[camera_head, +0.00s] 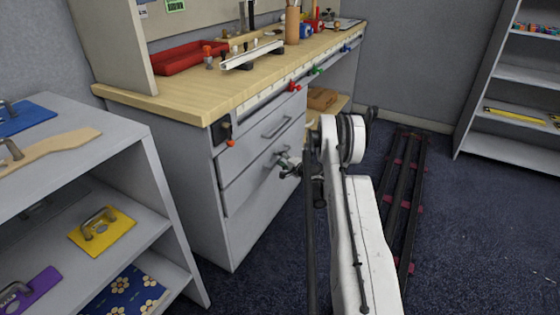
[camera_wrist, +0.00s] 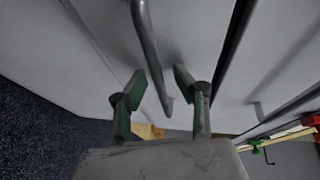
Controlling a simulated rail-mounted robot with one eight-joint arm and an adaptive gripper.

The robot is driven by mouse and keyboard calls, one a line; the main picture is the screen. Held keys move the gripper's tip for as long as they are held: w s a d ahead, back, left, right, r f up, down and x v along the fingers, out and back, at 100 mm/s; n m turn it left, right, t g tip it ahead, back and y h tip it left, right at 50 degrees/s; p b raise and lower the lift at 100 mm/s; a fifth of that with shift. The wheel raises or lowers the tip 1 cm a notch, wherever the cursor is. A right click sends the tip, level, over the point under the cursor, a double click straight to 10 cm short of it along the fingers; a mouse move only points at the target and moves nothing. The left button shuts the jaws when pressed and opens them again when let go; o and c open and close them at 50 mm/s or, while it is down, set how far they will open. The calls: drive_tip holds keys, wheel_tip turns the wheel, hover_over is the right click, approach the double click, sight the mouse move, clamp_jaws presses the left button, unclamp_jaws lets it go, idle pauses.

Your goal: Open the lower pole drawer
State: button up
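The lower pole drawer (camera_head: 245,187) is in the grey cabinet under the workbench, below another drawer (camera_head: 248,145) with its own bar handle (camera_head: 277,125). In the head view it looks about flush with the cabinet front; a small opening cannot be ruled out. Its handle is mostly hidden by my gripper (camera_head: 285,163). In the wrist view, the metal pole handle (camera_wrist: 147,45) passes between the two green-padded fingers of my gripper (camera_wrist: 160,82). The fingers are open, with a visible gap on each side of the pole.
The wooden workbench top (camera_head: 190,103) overhangs the cabinet and carries a red tray (camera_head: 188,57) and tools. A grey shelf unit (camera_head: 165,200) stands close on the left. Dark carpet (camera_head: 270,275) lies clear before the cabinet. Another shelf (camera_head: 510,75) stands far right.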

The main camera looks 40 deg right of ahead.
drive_tip(key=shift+c, duration=0.5)
clamp_jaws()
